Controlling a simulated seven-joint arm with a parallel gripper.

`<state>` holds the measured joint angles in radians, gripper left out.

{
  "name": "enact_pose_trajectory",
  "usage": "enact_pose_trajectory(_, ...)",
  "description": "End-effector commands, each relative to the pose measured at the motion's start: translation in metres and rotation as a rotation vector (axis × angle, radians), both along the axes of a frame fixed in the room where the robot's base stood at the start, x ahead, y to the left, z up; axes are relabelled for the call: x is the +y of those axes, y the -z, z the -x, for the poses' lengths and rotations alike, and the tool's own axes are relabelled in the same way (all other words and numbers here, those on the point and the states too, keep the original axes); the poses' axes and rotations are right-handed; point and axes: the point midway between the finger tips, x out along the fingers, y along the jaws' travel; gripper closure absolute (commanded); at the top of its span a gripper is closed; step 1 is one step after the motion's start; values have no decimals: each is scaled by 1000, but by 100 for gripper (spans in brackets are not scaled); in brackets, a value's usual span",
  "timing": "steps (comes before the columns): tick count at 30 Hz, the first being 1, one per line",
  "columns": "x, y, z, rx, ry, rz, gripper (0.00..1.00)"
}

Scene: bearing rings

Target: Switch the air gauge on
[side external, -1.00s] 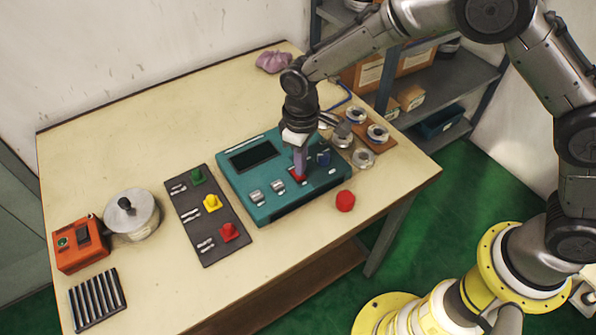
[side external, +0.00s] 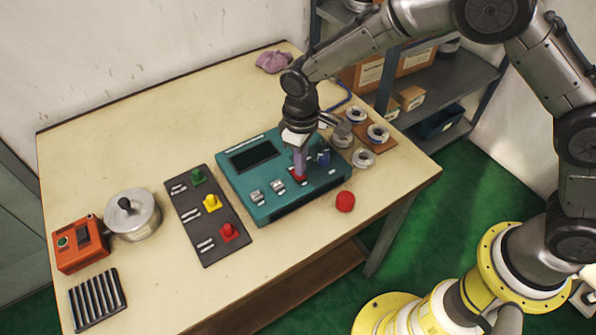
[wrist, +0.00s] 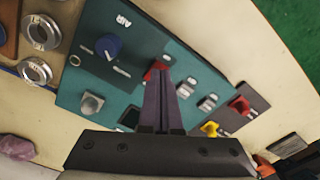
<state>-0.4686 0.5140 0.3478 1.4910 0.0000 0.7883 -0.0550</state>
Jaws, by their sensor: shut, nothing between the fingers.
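The air gauge (side external: 262,205) is a teal box on the table with a dark, blank-looking display (side external: 254,156), two light switches and a blue knob (side external: 323,158). A red switch (side external: 298,180) sits near the middle of its panel. My gripper (side external: 299,174) is shut and empty, pointing down with its tips at the red switch. In the wrist view the closed fingers (wrist: 162,85) cover most of the red switch (wrist: 156,68); I cannot tell whether they touch it. The blue knob also shows in the wrist view (wrist: 108,46).
A dark board (side external: 215,232) with green, yellow and red pieces lies left of the gauge. A red round object (side external: 345,201) sits in front of the gauge. Metal rings (side external: 363,159) lie at its right. A lidded metal pot (side external: 132,213) and an orange box (side external: 80,245) stand farther left.

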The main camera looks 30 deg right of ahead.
Motion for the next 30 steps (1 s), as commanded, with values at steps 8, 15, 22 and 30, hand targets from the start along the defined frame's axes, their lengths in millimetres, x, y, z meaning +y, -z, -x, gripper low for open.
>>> enact_pose_trajectory(8, 0, 4, 0, 0, 0, 0, 100)
enact_pose_trajectory(15, 0, 7, 0, 1, 0, 0, 100)
enact_pose_trajectory(22, 0, 11, 0, 1, 0, 0, 100)
enact_pose_trajectory(30, 0, 14, 0, 1, 0, 0, 100)
